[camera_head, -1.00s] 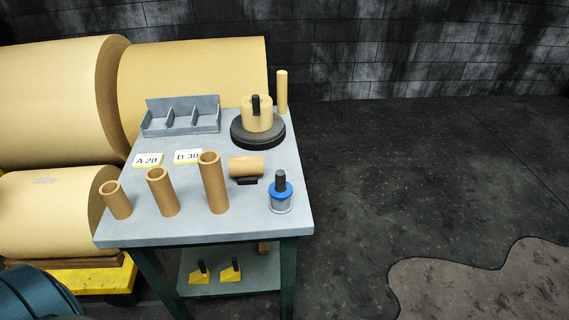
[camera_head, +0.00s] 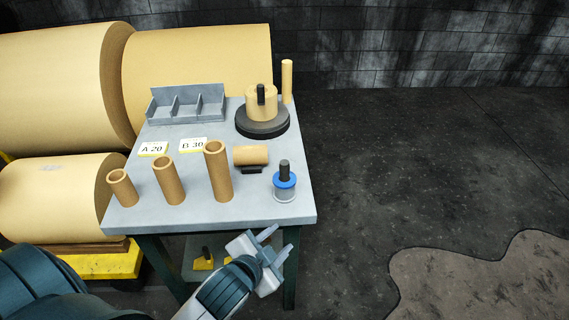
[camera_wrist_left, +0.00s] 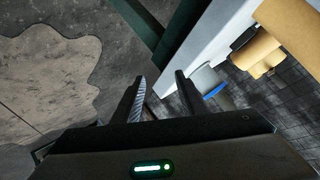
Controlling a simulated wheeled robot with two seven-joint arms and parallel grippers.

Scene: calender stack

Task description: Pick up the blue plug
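The blue plug (camera_head: 285,181) is a blue disc with a black upright knob. It sits on a grey cylindrical holder (camera_head: 284,195) near the front right corner of the grey table (camera_head: 250,211). In the left wrist view the blue rim (camera_wrist_left: 214,91) shows partly, beyond the right finger. My left gripper (camera_head: 279,242) is in front of the table's front edge, below and nearer than the plug in the head view. Its two fingers are apart with nothing between them, and it does not touch the plug. My right gripper is not in view.
Several cardboard tubes (camera_head: 219,172) stand along the table's front left. A short tube (camera_head: 250,155) lies left of the plug. A black round base (camera_head: 262,131) with a thick roll stands behind. A grey divided tray (camera_head: 188,120) is at the back. Floor right of the table is clear.

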